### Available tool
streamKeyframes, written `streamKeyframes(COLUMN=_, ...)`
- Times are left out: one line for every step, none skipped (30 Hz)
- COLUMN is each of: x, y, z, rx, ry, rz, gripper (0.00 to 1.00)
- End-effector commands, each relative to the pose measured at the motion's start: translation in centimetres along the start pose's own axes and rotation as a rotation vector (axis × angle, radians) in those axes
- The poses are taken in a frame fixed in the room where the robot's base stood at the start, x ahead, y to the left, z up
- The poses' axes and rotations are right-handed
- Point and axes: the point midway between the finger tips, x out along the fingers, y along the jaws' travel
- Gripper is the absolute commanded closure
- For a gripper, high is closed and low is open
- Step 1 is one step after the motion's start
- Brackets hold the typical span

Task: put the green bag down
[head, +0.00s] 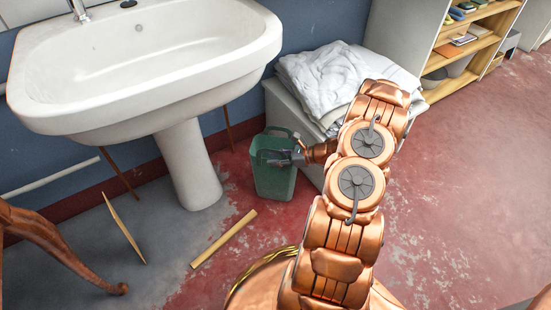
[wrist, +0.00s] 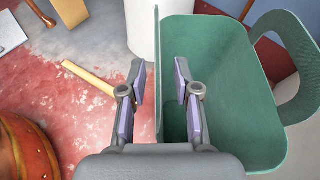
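The green bag (head: 273,182) is an open-topped, upright container with loop handles. It appears to stand on the red floor between the sink pedestal and the white box. In the wrist view the bag (wrist: 225,55) fills the right side, with one handle at its right. My gripper (head: 284,158) is at the bag's upper rim. In the wrist view my gripper (wrist: 160,80) has its fingers apart, one on each side of the bag's thin wall, with a visible gap on both sides. The bag's underside is hidden.
A white sink (head: 150,60) on a pedestal (head: 188,165) stands left of the bag. A white box (head: 285,105) with folded white cloth (head: 330,80) is close at right. A wooden stick (head: 224,238) lies on the floor. Open red floor (head: 470,180) is at right.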

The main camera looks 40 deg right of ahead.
Motion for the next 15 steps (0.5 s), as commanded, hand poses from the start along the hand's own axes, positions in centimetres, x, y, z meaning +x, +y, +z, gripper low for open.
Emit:
streamKeyframes(x=0.0, y=0.0, z=0.0, rx=0.0, ry=0.0, rz=0.0, gripper=0.69)
streamKeyframes(x=0.0, y=0.0, z=0.0, rx=0.0, ry=0.0, rz=0.0, gripper=0.69)
streamKeyframes(x=0.0, y=0.0, z=0.0, rx=0.0, ry=0.0, rz=0.0, gripper=0.69)
streamKeyframes(x=0.0, y=0.0, z=0.0, rx=0.0, ry=0.0, rz=0.0, gripper=0.69)
streamKeyframes(x=0.0, y=0.0, z=0.0, rx=0.0, ry=0.0, rz=0.0, gripper=0.69)
streamKeyframes(x=-0.1, y=0.0, z=0.1, rx=0.0, ry=0.0, rz=0.0, gripper=0.69)
streamKeyframes(x=-0.1, y=0.0, z=0.2, rx=0.0, ry=0.001, rz=0.001, gripper=0.69)
streamKeyframes(x=-0.3, y=0.0, z=0.2, rx=0.0, ry=0.001, rz=0.0, gripper=0.69)
streamKeyframes(x=-0.8, y=-0.1, z=0.3, rx=0.0, ry=0.0, rz=-0.002, gripper=0.69)
streamKeyframes(x=-1.2, y=-0.1, z=0.3, rx=0.0, ry=0.0, rz=-0.002, gripper=0.69)
streamKeyframes(x=-1.6, y=-0.1, z=0.4, rx=0.001, ry=0.0, rz=-0.004, gripper=0.69)
streamKeyframes(x=-2.3, y=-0.1, z=0.4, rx=0.0, ry=0.001, rz=-0.004, gripper=0.69)
streamKeyframes(x=-2.8, y=-0.1, z=0.4, rx=0.0, ry=0.001, rz=-0.004, gripper=0.69)
streamKeyframes(x=-3.4, y=-0.1, z=0.4, rx=-0.001, ry=0.002, rz=-0.003, gripper=0.69)
streamKeyframes(x=-4.2, y=-0.2, z=0.5, rx=-0.001, ry=0.002, rz=-0.005, gripper=0.69)
